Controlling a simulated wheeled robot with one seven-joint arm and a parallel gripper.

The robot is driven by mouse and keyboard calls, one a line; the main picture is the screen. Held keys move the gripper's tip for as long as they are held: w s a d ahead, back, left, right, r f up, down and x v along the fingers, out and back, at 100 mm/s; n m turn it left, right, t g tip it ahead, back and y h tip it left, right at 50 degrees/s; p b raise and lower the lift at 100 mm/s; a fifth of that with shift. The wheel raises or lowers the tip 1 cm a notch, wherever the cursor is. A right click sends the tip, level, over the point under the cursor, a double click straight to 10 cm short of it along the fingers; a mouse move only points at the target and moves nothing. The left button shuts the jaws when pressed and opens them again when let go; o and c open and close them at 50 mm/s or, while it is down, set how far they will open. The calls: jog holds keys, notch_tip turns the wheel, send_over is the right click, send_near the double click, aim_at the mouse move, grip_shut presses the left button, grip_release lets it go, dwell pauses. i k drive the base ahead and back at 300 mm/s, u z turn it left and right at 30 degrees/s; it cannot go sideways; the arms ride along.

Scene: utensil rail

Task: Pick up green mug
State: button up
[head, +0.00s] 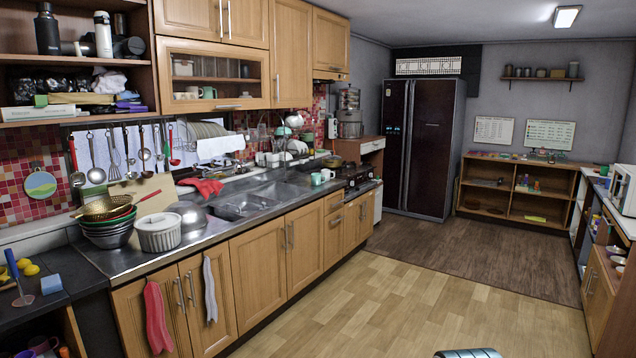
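A small pale green mug (316,180) stands on the counter right of the sink, beside a white mug (328,175). Another pale green mug (208,92) sits behind the glass of the upper cabinet. Both are small in the head view, so fine detail cannot be made out. My gripper does not show. Only a grey rounded part, which seems to be mine, shows at the bottom edge, far from both mugs.
The counter (262,222) runs along the left wall with a sink (245,204), stacked bowls (108,226) and a white ribbed pot (158,232). A dark fridge (432,145) stands at the back. Low shelves (515,190) line the back right. The middle floor (400,305) is clear.

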aim_at(315, 178)
jog(key=z, duration=0.3)
jog(key=i, duration=1.85)
jog(key=z, duration=0.3)
jog(key=i, duration=3.3)
jog(key=u, duration=1.1)
jog(key=i, duration=1.85)
jog(key=u, duration=0.9)
jog(key=i, duration=0.3)
jog(key=z, duration=0.1)
